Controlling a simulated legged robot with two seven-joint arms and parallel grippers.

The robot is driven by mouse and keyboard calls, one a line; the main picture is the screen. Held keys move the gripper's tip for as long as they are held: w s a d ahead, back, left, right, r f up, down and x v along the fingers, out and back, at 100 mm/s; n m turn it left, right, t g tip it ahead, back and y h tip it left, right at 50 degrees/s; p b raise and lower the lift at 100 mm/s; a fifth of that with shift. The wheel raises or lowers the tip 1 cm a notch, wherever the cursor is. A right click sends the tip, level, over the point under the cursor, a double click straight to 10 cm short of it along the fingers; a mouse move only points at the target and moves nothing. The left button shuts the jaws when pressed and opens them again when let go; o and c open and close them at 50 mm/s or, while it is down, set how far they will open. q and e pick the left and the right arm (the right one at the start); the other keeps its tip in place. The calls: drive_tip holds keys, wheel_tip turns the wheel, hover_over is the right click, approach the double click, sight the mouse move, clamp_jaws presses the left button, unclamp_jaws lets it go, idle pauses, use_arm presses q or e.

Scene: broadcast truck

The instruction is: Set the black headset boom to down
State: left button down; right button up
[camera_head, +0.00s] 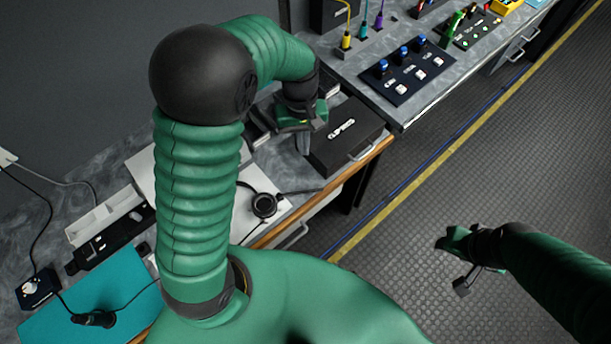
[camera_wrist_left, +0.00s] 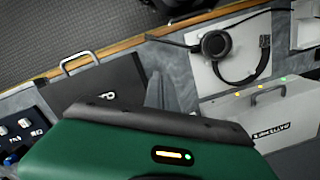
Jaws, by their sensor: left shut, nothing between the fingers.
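The black headset lies on a white panel on the counter. Its round earcup (camera_head: 264,205) shows right of my left upper arm in the head view, which hides part of the panel. The thin boom (camera_head: 300,191) reaches out to the right from the earcup. In the left wrist view the earcup (camera_wrist_left: 215,43), the curved headband and the boom (camera_wrist_left: 170,41) show, the boom pointing left. My left gripper (camera_head: 303,145) is shut and empty, beside the black case and apart from the headset. My right gripper (camera_head: 461,286) hangs over the floor; its fingers are unclear.
The black case (camera_head: 345,138) with a handle stands beside my left gripper. A light grey box (camera_wrist_left: 270,112) with a handle stands near the headset. A button panel (camera_head: 405,70) is at the back right. A teal mat (camera_head: 50,320) lies at lower left. The floor is clear.

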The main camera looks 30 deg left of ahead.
use_arm(q)
approach(306, 191)
drive_tip(key=w+f, duration=0.1)
drive_tip(key=w+a+f, duration=0.1)
drive_tip(key=f, duration=0.1)
drive_tip(key=w+a+f, duration=0.1)
drive_tip(key=f, duration=0.1)
drive_tip(key=shift+a+f, duration=0.1)
drive_tip(key=shift+a, duration=0.15)
drive_tip(key=shift+s+d+f+p, duration=0.55)
drive_tip(key=shift+s+d, duration=0.3)
drive_tip(key=shift+d, duration=0.1)
drive_tip(key=shift+s+d+f, duration=0.25)
drive_tip(key=shift+s+d, duration=0.05)
drive_tip(key=shift+s, duration=0.1)
drive_tip(key=shift+a, duration=0.1)
use_arm(e)
drive_tip(key=shift+s+a+r, duration=0.15)
drive_tip(key=shift+r, duration=0.55)
use_arm(q)
drive_tip(key=shift+a+f, duration=0.1)
use_arm(e)
drive_tip(key=shift+a, duration=0.1)
